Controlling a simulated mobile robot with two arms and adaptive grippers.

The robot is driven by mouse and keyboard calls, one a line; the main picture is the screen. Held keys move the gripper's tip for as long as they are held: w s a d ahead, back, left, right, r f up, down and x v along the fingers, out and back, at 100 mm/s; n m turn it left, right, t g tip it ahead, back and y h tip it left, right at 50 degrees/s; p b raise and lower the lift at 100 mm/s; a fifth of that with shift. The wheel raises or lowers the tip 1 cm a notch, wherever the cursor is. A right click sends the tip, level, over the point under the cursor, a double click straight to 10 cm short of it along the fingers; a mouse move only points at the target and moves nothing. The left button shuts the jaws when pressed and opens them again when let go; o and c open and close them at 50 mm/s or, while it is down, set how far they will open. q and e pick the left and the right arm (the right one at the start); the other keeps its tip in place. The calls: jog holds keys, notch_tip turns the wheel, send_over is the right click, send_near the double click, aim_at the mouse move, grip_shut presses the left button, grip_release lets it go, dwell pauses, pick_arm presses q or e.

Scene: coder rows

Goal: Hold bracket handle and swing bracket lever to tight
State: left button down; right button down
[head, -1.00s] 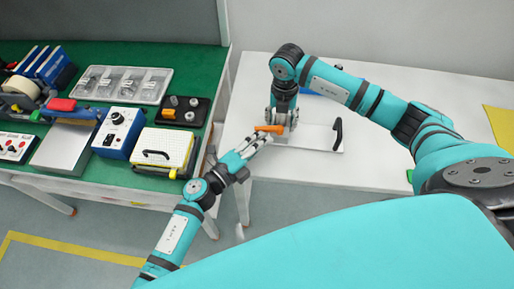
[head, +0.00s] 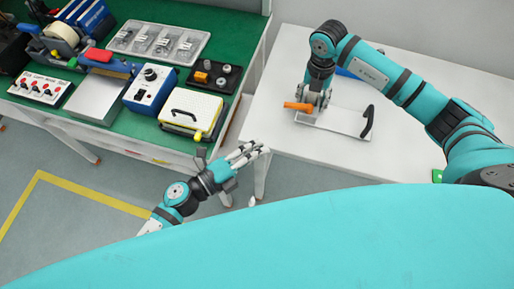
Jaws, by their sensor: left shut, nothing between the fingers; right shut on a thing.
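The bracket is a white plate (head: 345,121) on the white table, with a black handle (head: 367,122) standing at its right end. Its orange lever (head: 298,106) is at the left end and points left. My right gripper (head: 313,104) reaches down from above at the lever's right end, apart from the black handle. It is shut on a part of the bracket there; the fingers hide whether that is the lever itself. My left gripper (head: 256,150) is shut and empty, in front of the white table's left corner, below and left of the lever and touching nothing.
A green bench at left holds a white-and-yellow case (head: 191,113), a blue box with a knob (head: 151,86), a clear parts tray (head: 158,41) and a black block with knobs (head: 215,76). A gap separates the tables. The white table's front is clear.

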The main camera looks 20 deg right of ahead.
jog(key=shift+c, duration=2.2)
grip_release()
jog(key=shift+r, duration=0.1)
notch_tip(320, 180, up, 12)
jog(key=shift+f, duration=0.1)
